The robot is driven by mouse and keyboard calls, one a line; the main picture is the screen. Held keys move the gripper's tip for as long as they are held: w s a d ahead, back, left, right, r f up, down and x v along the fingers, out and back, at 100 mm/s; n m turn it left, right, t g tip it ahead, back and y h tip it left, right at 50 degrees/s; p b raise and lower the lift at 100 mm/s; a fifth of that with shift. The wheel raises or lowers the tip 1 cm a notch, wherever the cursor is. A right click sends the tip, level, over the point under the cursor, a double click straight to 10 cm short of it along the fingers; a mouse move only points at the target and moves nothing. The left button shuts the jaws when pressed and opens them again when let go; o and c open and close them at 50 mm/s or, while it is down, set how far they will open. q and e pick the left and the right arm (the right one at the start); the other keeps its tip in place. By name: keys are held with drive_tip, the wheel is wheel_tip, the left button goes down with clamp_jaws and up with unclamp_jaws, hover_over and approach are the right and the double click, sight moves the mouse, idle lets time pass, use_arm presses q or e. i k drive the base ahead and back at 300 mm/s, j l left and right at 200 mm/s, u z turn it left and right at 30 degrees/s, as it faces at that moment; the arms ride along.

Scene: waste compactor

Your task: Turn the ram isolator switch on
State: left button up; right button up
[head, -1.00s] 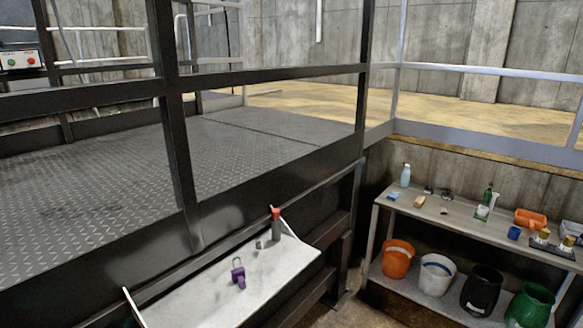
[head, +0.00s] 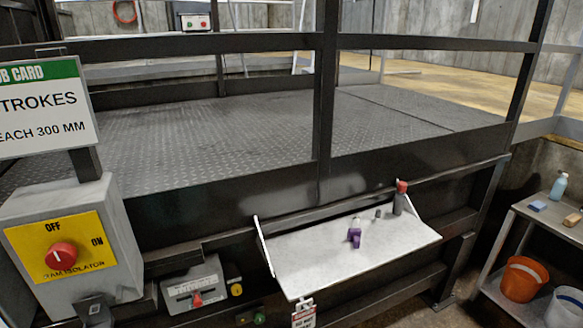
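The ram isolator is a grey box (head: 118,245) at the left of the head view. A round red knob (head: 61,256) sits on the plate. The white mark on the knob looks about upright, towards OFF. Neither of my grippers is in view, and nothing covers the knob.
A job card (head: 45,112) stands above the box. A smaller grey box with a red lever (head: 197,298) is to its right. A white shelf (head: 330,267) juts out, holding a purple padlock-like item (head: 355,238) and a red-capped bottle (head: 401,200). Dark rails cross behind.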

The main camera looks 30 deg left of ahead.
sight(61, 256)
drive_tip(key=u, duration=2.45)
